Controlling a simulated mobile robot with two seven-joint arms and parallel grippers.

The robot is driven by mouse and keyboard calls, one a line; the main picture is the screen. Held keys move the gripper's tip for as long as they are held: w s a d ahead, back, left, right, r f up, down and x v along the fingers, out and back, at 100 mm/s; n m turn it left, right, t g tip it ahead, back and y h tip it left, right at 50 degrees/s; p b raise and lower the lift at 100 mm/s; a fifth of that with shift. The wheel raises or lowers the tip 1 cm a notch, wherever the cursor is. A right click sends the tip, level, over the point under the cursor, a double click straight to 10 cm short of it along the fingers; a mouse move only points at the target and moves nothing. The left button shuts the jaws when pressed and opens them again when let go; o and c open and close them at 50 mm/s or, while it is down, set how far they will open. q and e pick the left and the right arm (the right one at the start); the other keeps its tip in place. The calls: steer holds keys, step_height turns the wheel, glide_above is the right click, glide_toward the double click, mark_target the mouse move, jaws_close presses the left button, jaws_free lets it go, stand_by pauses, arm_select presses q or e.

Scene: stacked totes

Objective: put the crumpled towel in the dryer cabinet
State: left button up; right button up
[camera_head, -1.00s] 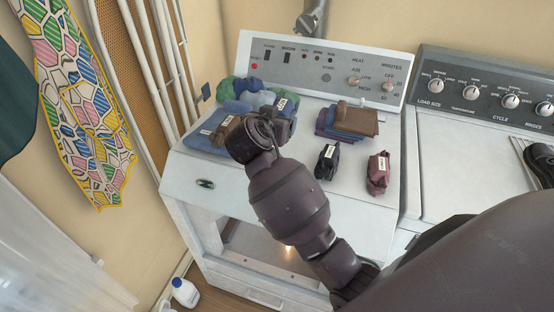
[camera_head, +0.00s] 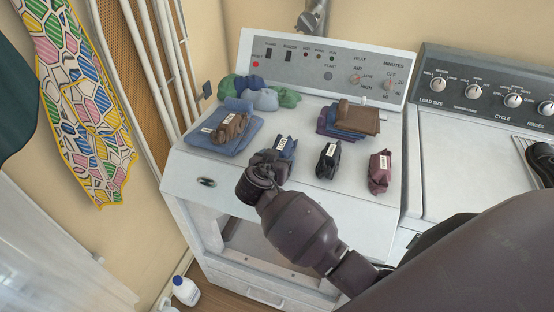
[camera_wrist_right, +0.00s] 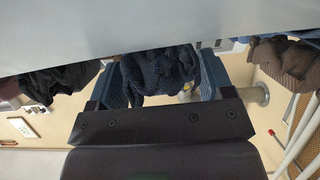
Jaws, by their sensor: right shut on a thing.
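A crumpled dark blue towel (camera_head: 287,146) with a white tag is at the front edge of the white dryer's (camera_head: 208,169) top. My right gripper (camera_head: 268,166) is shut on it, partly hidden behind my own wrist. In the right wrist view the towel (camera_wrist_right: 160,70) bunches between the two fingers. I cannot tell whether it is clear of the surface. The dryer's front is open below the top panel, showing a cabinet space (camera_head: 250,237), partly covered by my right arm. My left gripper is out of view.
Crumpled black (camera_head: 327,160) and maroon (camera_head: 379,173) towels lie to the right. A crumpled brown towel (camera_head: 231,126) lies on folded blue cloth at left. Folded towels (camera_head: 352,118) and a green-blue pile (camera_head: 262,96) sit behind. A white bottle (camera_head: 185,291) stands on the floor.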

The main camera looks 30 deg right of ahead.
steer(key=shift+f, duration=0.1)
steer(key=o, duration=1.1)
